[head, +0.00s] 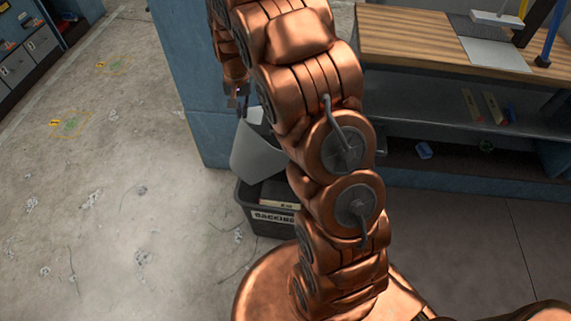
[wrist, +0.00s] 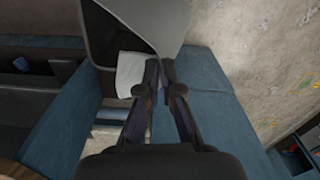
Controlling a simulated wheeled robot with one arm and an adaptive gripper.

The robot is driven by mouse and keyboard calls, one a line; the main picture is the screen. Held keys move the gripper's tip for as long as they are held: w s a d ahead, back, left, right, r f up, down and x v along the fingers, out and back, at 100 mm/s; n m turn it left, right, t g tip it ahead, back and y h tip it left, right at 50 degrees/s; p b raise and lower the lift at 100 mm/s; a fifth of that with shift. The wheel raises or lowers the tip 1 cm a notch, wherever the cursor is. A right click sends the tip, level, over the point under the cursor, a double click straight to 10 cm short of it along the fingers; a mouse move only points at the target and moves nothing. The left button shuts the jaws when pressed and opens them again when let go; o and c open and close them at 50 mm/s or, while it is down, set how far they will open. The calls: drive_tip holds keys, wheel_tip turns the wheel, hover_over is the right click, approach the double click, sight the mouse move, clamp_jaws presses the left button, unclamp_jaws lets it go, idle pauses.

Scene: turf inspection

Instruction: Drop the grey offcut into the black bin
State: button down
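The grey offcut (head: 258,155) is a curved, curled sheet in the head view. It hangs down from my gripper (head: 239,100), and its lower edge overlaps the rear rim of the black bin (head: 262,226) in the picture. In the wrist view the grey offcut (wrist: 160,22) extends past the fingertips of my gripper (wrist: 160,66). The fingers are close together and look shut on its edge, though the contact is small and dark. The bin stands on the floor beside my arm, its right part hidden by the arm.
A cream-labelled item (head: 280,203) lies in the bin. A pale patch (wrist: 130,75) shows beside the left finger. A blue cabinet panel (head: 190,75) stands behind the bin, and a wood-topped workbench (head: 410,35) is on the right. The concrete floor on the left is open.

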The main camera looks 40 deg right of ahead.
drive_tip(key=d+f+m+b, duration=0.4)
drive_tip(key=f+b, duration=0.6)
drive_tip(key=f, duration=0.3)
drive_tip(key=d+f+m+b, duration=0.4)
drive_tip(key=d+f+b, duration=0.2)
drive_tip(key=f+b, duration=0.4)
drive_tip(key=s+d+f+m+b, duration=0.1)
drive_tip(key=d+f+m+b, duration=0.3)
drive_tip(key=f+b, duration=0.6)
drive_tip(key=shift+d+f+b, duration=0.3)
drive_tip(key=shift+d+f, duration=0.75)
drive_tip(key=shift+f, duration=2.4)
drive_tip(key=c, duration=1.3)
unclamp_jaws()
drive_tip(key=shift+a+r, duration=0.1)
drive_tip(key=o, duration=1.3)
